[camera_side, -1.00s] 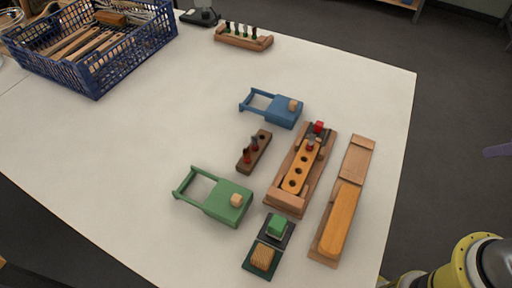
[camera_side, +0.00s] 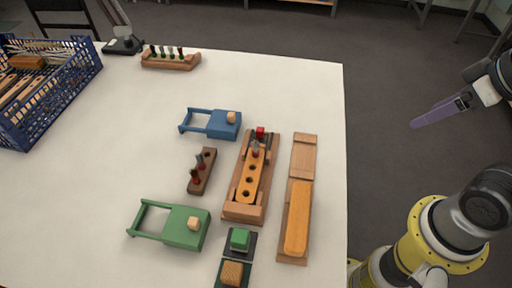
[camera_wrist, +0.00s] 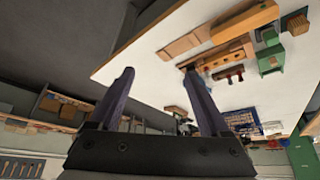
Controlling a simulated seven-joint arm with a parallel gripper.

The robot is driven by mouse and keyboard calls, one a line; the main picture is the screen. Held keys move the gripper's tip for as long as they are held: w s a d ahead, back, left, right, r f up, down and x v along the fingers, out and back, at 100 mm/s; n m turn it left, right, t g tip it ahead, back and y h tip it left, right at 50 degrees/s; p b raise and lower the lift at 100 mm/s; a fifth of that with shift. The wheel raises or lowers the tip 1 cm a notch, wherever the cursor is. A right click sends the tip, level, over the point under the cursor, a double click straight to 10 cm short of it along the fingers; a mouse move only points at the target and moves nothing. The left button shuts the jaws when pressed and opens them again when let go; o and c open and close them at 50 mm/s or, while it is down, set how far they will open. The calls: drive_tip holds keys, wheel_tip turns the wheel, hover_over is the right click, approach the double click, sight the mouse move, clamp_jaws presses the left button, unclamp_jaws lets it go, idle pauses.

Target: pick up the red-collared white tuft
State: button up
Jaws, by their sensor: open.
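A small dark brown block (camera_side: 207,181) lies mid-table with two upright red-collared tufts (camera_side: 198,172) in it and an empty hole at its far end; their bristles look greyish, and I cannot tell which is white. The block also shows in the wrist view (camera_wrist: 221,76). My gripper (camera_side: 440,113) is off the table's right side, well away from the tufts. In the wrist view its two purple fingers (camera_wrist: 158,75) are apart, with nothing between them.
The long wooden fixture (camera_side: 232,212) stands right of the block, with an orange-topped board (camera_side: 297,215) beyond. Blue (camera_side: 222,124) and green (camera_side: 186,228) handled blocks lie nearby. A tuft rack (camera_side: 170,63) and blue crate (camera_side: 62,110) stand at the back. The left-middle table is clear.

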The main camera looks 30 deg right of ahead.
drive_tip(key=c, duration=0.3)
drive_tip(key=shift+c, duration=0.2)
